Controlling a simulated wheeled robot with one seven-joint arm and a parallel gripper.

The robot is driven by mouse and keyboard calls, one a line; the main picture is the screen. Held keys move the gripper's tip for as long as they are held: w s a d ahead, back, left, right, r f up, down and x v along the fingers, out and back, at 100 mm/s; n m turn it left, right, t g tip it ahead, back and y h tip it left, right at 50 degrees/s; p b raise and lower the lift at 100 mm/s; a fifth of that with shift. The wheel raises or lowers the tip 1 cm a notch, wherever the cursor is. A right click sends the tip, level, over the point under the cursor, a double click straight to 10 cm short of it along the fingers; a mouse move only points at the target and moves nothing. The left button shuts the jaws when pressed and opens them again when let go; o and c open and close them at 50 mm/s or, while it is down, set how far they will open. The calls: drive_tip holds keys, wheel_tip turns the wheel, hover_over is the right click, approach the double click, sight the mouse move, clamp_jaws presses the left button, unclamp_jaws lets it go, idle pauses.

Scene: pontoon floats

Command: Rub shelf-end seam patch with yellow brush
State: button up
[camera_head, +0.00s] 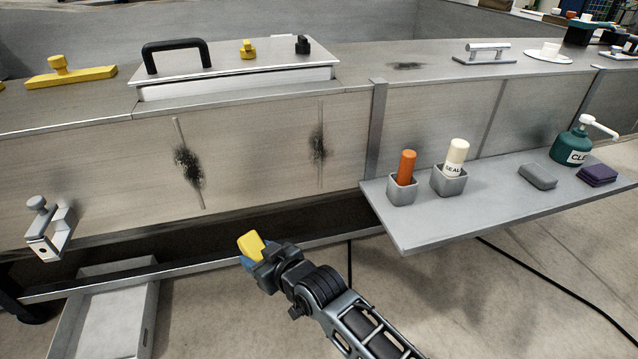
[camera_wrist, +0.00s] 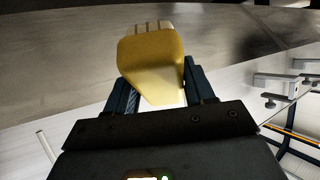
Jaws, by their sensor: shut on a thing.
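My gripper (camera_head: 256,256) is shut on the yellow brush (camera_head: 250,243), in front of and below the pontoon's side wall and apart from it. In the wrist view the brush (camera_wrist: 150,65) sits between the two fingers of my gripper (camera_wrist: 153,90), its pale bristle end pointing away. Two dark smudged patches lie on vertical seams of the side wall. The right patch (camera_head: 318,146) is the one nearer the shelf's (camera_head: 425,237) left end. The left patch (camera_head: 188,165) is larger and darker. The brush touches neither.
The shelf carries an orange stick (camera_head: 406,167) and a white sealer stick (camera_head: 456,155) in grey holders, a grey block (camera_head: 538,176), purple pads (camera_head: 597,174) and a green pump bottle (camera_head: 570,147). A metal clamp (camera_head: 50,228) hangs at left. A vertical post (camera_head: 376,130) stands right of the patches.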

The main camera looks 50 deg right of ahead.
drive_tip(key=s+d+r+m+t+h+p, duration=0.2)
drive_tip(key=s+d+r+m+t+h, duration=0.15)
drive_tip(key=d+r+h, duration=0.3)
drive_tip(key=s+d+r+m+t+h+p, duration=0.1)
drive_tip(key=s+d+r+m+t+h, duration=0.15)
drive_tip(key=s+d+r+h, duration=0.4)
drive_tip(key=shift+y, duration=0.4)
drive_tip(key=shift+w+d+r+b, duration=0.25)
drive_tip(key=shift+w+d, duration=0.25)
drive_tip(key=shift+w, duration=0.6)
drive_tip(key=shift+w+d+r+b, duration=0.25)
drive_tip(key=shift+w+d, duration=0.3)
drive_tip(key=shift+w, duration=0.6)
drive_tip(key=shift+w+d+r+b, duration=0.25)
drive_tip(key=shift+w+d, duration=0.25)
drive_tip(key=shift+w, duration=0.6)
drive_tip(key=shift+w+d+b, duration=0.6)
drive_tip(key=shift+w+d, duration=0.1)
drive_tip(key=shift+w, duration=0.25)
